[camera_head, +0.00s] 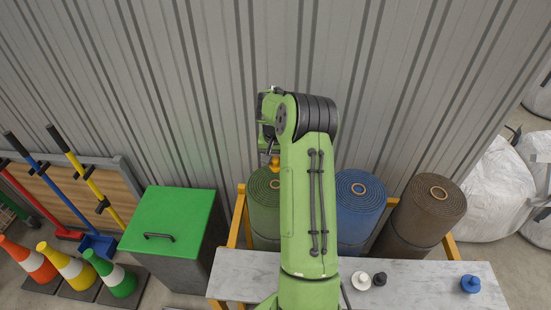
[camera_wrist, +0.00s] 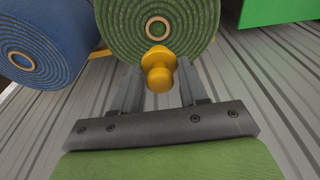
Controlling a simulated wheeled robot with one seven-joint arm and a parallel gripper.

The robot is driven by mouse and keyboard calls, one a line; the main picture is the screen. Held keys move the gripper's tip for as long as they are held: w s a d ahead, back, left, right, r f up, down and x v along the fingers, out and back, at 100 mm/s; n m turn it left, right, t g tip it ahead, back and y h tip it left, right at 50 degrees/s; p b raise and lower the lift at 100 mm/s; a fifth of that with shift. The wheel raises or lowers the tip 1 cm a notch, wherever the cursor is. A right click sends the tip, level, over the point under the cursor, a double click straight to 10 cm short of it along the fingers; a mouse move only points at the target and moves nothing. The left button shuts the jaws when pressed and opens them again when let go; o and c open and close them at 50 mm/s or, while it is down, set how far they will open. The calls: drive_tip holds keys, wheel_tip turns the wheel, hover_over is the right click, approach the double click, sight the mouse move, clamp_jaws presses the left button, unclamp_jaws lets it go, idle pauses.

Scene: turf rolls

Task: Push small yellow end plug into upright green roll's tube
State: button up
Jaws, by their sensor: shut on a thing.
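The small yellow end plug (camera_wrist: 158,70) is between the fingertips of my gripper (camera_wrist: 159,84), which is shut on it. The upright green roll (camera_wrist: 120,22) has a pale tube ring with a dark hole (camera_wrist: 158,29) in its top. In the wrist view the plug shows just below that ring, apart from it in the picture; the height between them is hard to tell. In the head view the plug (camera_head: 273,162) shows over the green roll (camera_head: 265,200), and my arm hides most of the gripper, the tube and the roll's right side.
A blue roll (camera_head: 358,200) and a brown roll (camera_head: 425,215) stand right of the green roll. The marble-topped table (camera_head: 425,285) in front bears a white plug (camera_head: 361,281), a black piece (camera_head: 380,279) and a blue plug (camera_head: 470,284). A green-lidded bin (camera_head: 170,220) stands left; corrugated wall behind.

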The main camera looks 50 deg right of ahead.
sight(276, 171)
drive_tip(key=shift+s+r, duration=0.1)
idle(0.3)
wheel_tip(276, 171, down, 6)
drive_tip(key=b, duration=0.4)
drive_tip(key=shift+b, duration=0.4)
idle(1.4)
drive_tip(key=shift+f+b, duration=0.35)
drive_tip(key=shift+b, duration=0.15)
drive_tip(key=shift+f+b, duration=0.95)
drive_tip(key=shift+f, duration=0.3)
drive_tip(key=o, duration=1.1)
drive_tip(key=shift+o, duration=0.2)
drive_tip(key=shift+r, duration=0.1)
